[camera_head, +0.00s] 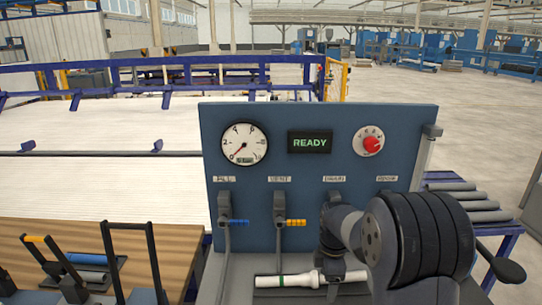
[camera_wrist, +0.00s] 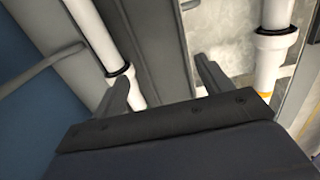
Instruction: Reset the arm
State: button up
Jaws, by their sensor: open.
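My gripper (camera_wrist: 162,78) shows in the wrist view with its two dark fingers spread apart and nothing between them. A white pipe (camera_wrist: 95,35) with a black ring runs behind the left finger; I cannot tell if they touch. A second white pipe (camera_wrist: 272,60) with a collar and an orange band lies right of the right finger. In the head view, my arm (camera_head: 415,240) stands in front of the test panel's lower right.
The blue test panel (camera_head: 285,150) carries a gauge (camera_head: 243,144), a READY display (camera_head: 310,142) and a red knob (camera_head: 371,142). Blue (camera_head: 232,222) and orange (camera_head: 290,222) valve handles stick out below. A wooden bench (camera_head: 60,235) with dark racks stands left, rollers (camera_head: 465,200) right.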

notch_tip(320, 180, down, 8)
jog(key=shift+r, duration=0.2)
jog(key=shift+r, duration=0.1)
dwell(0.3)
